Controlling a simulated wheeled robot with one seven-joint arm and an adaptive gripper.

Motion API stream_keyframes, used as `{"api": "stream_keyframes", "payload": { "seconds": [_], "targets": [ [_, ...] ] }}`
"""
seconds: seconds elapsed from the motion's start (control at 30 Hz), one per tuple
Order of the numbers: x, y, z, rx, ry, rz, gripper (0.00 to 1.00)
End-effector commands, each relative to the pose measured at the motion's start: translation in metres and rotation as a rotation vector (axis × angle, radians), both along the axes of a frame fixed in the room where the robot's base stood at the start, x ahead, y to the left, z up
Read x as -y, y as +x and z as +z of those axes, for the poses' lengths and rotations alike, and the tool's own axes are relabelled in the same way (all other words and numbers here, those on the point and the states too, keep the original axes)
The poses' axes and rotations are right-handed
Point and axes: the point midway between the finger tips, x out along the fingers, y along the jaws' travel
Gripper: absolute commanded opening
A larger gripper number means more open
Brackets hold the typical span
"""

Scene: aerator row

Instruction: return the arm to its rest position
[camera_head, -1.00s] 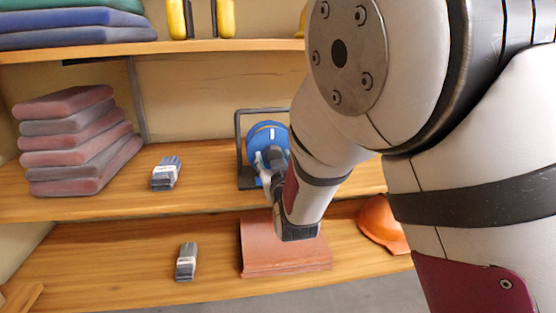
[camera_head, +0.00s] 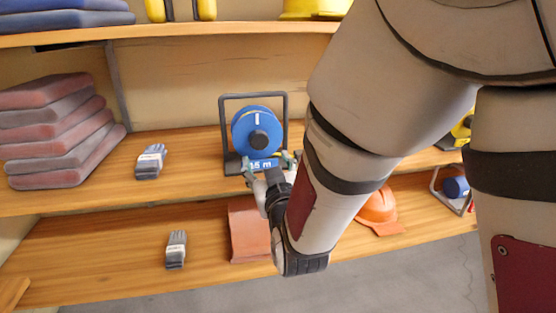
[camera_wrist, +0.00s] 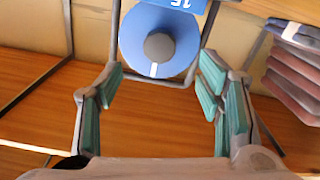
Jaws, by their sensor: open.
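My gripper (camera_head: 272,168) is in front of the shelves, at the middle shelf. In the wrist view my gripper (camera_wrist: 160,100) has its two teal-padded fingers spread wide, with nothing held between them. A blue reel (camera_head: 257,131) in a dark frame, with a "15 m" label, stands on the middle shelf just behind my gripper. The reel also shows in the wrist view (camera_wrist: 160,42), upside down beyond the fingertips. I cannot tell exactly how far the fingers are from the reel's frame.
A stack of reddish and grey cushions (camera_head: 57,136) and a pair of gloves (camera_head: 151,161) are on the middle shelf (camera_head: 105,188). The lower shelf (camera_head: 105,250) holds more gloves (camera_head: 175,249), terracotta sheets (camera_head: 247,228) and an orange helmet (camera_head: 378,209). Grey floor (camera_head: 400,285) is clear.

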Motion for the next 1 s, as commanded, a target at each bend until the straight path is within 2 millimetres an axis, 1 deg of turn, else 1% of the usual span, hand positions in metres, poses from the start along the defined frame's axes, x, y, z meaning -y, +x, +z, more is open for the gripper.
{"api": "stream_keyframes", "payload": {
  "seconds": [0.03,0.1,0.2,0.5,0.63,0.73,0.83,0.93,1.0],
  "targets": [
    [0.001,-0.006,0.001,0.001,0.001,0.0,0.61],
    [0.003,-0.011,0.0,-0.001,0.0,0.0,0.61],
    [0.004,-0.015,0.0,0.0,0.0,0.0,0.61],
    [0.005,-0.016,0.0,0.0,0.0,0.0,0.61],
    [0.011,-0.015,0.0,-0.034,0.008,-0.006,0.61],
    [0.023,-0.014,-0.002,-0.115,0.021,-0.013,0.61],
    [0.041,-0.018,-0.005,-0.24,0.038,-0.022,0.61],
    [0.061,-0.028,-0.009,-0.373,0.05,-0.029,0.61],
    [0.074,-0.04,-0.012,-0.464,0.056,-0.034,0.61]
  ]
}}
